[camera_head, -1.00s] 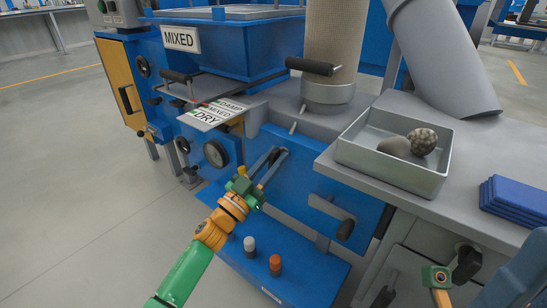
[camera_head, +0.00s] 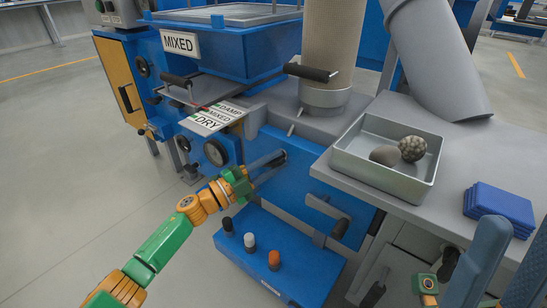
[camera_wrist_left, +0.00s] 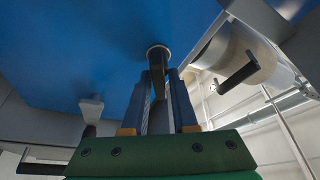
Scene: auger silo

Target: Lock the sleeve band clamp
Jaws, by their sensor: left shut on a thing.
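The beige sleeve (camera_head: 330,40) stands upright on the grey deck, with a metal band clamp (camera_head: 325,96) around its lower end. A black handle (camera_head: 312,72) sticks out sideways at the band. My left gripper (camera_head: 268,164) is below and left of the clamp, apart from it, at the blue front panel. In the left wrist view my left gripper (camera_wrist_left: 160,100) is shut on a dark lever (camera_wrist_left: 157,65), which comes out of a round grey boss on the panel.
A grey tray (camera_head: 385,182) with two stones stands on the deck to the right, beside blue pads (camera_head: 500,207). A crank handle (camera_head: 340,228) juts from the front panel. A low blue bench (camera_head: 300,275) carries several pegs. Open floor lies at the left.

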